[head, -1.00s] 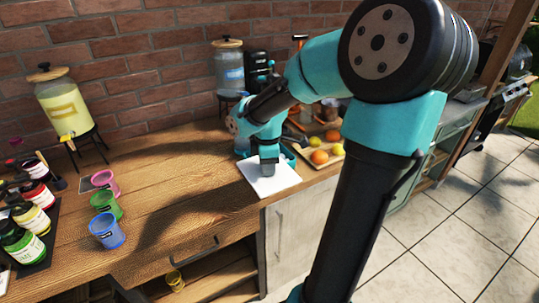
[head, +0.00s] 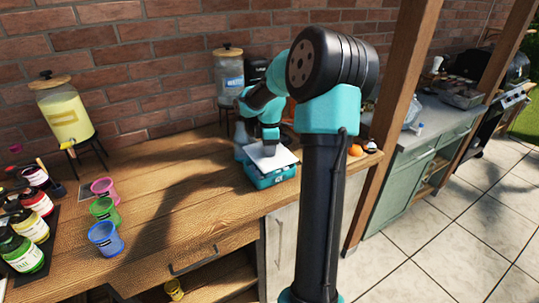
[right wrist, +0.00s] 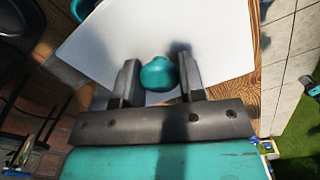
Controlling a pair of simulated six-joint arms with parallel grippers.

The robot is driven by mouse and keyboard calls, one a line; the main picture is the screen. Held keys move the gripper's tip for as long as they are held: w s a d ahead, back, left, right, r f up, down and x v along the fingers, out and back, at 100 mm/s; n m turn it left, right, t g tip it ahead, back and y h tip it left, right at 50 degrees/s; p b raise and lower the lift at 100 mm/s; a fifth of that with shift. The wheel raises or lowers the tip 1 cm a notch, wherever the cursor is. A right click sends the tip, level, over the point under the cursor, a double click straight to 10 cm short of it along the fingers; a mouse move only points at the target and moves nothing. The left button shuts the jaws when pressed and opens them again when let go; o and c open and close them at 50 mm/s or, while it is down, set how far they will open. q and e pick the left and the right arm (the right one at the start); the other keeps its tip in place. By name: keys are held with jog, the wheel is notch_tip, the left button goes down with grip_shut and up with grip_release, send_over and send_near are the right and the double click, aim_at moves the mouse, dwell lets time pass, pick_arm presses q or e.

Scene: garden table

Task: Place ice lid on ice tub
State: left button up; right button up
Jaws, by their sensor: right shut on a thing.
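The ice lid (head: 283,160) is a white square plate with a round teal knob (right wrist: 158,72). My right gripper (head: 270,147) is shut on the knob, with a finger on each side of it in the right wrist view (right wrist: 158,80). The ice tub (head: 272,182) is a teal box on the wooden table. The lid is over the tub in the head view, and I cannot tell whether they touch. A teal curved edge, perhaps the tub's, shows past the lid's corner in the right wrist view (right wrist: 82,8). My left gripper is not in view.
Pink (head: 104,189), green (head: 105,211) and blue (head: 106,240) cups stand left on the table (head: 190,215). Several bottles are at the far left. A yellow drink dispenser (head: 67,117) and another dispenser (head: 229,75) stand near the brick wall. The table between the cups and tub is clear.

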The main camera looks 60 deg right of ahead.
jog(key=shift+w+d, duration=0.15)
jog(key=shift+d, duration=0.2)
jog(key=shift+f, duration=1.8)
jog(key=shift+f, duration=0.2)
jog(key=o, duration=1)
jog(key=shift+c, duration=0.2)
jog(key=shift+r, duration=0.1)
notch_tip(320, 180, up, 12)
jog(key=shift+r, duration=0.15)
